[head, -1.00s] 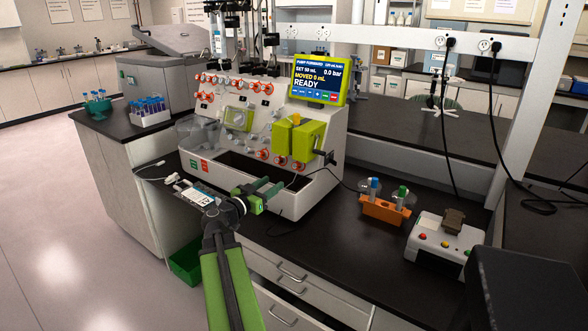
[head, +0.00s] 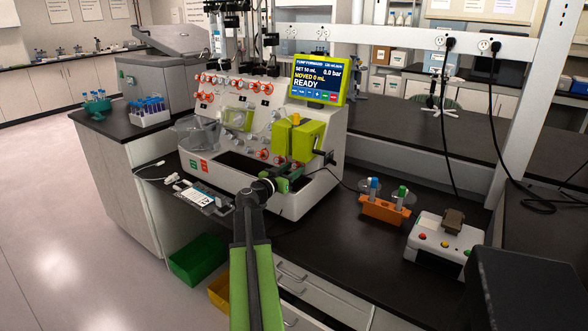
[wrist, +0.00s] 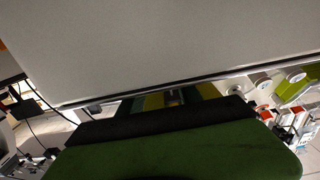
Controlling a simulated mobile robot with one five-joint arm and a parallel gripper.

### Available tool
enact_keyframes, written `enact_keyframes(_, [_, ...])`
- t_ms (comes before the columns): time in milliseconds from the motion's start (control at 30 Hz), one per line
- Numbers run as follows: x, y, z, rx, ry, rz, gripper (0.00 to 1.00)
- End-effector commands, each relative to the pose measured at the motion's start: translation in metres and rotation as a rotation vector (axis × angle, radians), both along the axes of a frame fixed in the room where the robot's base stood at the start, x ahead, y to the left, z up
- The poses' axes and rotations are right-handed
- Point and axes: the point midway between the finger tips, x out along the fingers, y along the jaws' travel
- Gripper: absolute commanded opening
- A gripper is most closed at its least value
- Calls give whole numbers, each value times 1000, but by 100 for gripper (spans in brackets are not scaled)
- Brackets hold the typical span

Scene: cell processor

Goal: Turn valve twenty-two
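The cell processor (head: 325,185) is a white machine with a sloped front panel. Red-orange valve knobs sit in an upper group (head: 206,97) and a lower row (head: 263,154). Their numbers are too small to read, so I cannot tell which is valve twenty-two. My green gripper (head: 298,174) is in front of the machine's right half, below the yellow-green pump blocks (head: 308,142). Its fingers look apart, with nothing seen between them. In the wrist view a pale panel (wrist: 170,45) fills the top, and white and reddish fittings (wrist: 264,84) show at the right.
An orange tube rack (head: 385,209) and a white button box (head: 440,240) stand on the black bench to the right. A flat device (head: 205,196) with cables lies at the front left. Green (head: 198,262) and yellow bins are below.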

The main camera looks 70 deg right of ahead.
Motion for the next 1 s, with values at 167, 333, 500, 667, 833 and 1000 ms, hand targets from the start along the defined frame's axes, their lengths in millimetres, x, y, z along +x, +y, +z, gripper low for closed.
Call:
enact_keyframes(167, [0, 0, 0, 0, 0, 0, 16])
enact_keyframes(333, [-1, 0, 0, 0, 0, -2, 0])
enact_keyframes(500, [-3, 1, 0, 7, 21, 5, 0])
enact_keyframes(667, [-4, 2, 0, 30, 110, 43, 0])
enact_keyframes(833, [-4, 1, 0, 33, 117, 44, 0])
enact_keyframes(1000, [-4, 1, 0, 33, 117, 44, 36])
